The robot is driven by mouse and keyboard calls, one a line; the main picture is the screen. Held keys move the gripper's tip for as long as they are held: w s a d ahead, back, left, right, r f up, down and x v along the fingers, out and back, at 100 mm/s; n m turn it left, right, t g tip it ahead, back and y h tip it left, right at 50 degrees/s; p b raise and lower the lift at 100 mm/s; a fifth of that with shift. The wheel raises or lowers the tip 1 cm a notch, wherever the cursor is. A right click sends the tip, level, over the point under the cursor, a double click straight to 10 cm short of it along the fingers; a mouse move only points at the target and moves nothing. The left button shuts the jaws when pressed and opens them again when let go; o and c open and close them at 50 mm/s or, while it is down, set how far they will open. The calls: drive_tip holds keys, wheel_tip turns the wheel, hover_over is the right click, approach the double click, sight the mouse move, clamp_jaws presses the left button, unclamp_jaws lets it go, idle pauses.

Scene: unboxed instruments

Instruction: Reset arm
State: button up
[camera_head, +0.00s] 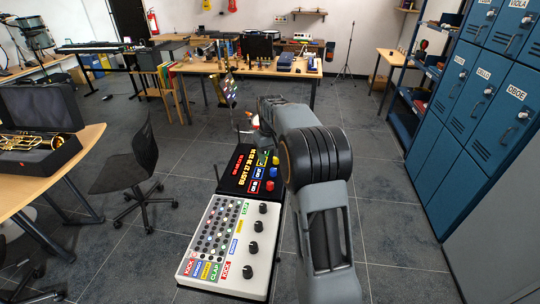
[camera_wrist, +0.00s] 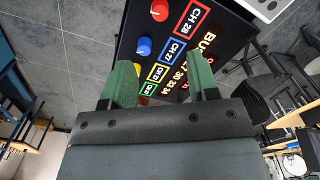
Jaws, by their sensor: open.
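My arm reaches forward in the head view, and its own links hide much of the gripper there. In the wrist view my gripper (camera_wrist: 163,88) shows two green fingers standing apart, with nothing held between them. Beyond the fingers is a black panel (camera_wrist: 150,50) with red, blue and yellow knobs, colored channel labels and lit red and orange text. This black panel also shows in the head view (camera_head: 236,178), left of my arm. A white drum-machine-like device (camera_head: 214,262) with buttons, black knobs and colored labels lies in front of it.
Blue lockers (camera_head: 462,100) line the right side. A black chair (camera_head: 130,165) and a wooden table (camera_head: 30,195) with a brass instrument in a case (camera_head: 35,145) stand at left. A long wooden table (camera_head: 220,68) holds small items at the back. Grey tiled floor (camera_head: 390,240) is clear right of my arm.

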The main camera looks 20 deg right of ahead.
idle(0.4)
drive_tip(key=s+a+r+t, duration=0.1)
drive_tip(key=s+a, duration=0.2)
drive_tip(key=s, duration=0.5)
drive_tip(key=s+a+r+t, duration=0.1)
drive_tip(key=s+a, duration=0.3)
drive_tip(key=s, duration=0.5)
drive_tip(key=s+a+r+t, duration=0.1)
drive_tip(key=s+a, duration=0.3)
drive_tip(key=s, duration=0.4)
drive_tip(key=shift+s+a+t, duration=0.25)
drive_tip(key=shift+s+t, duration=0.05)
drive_tip(key=shift+t, duration=0.2)
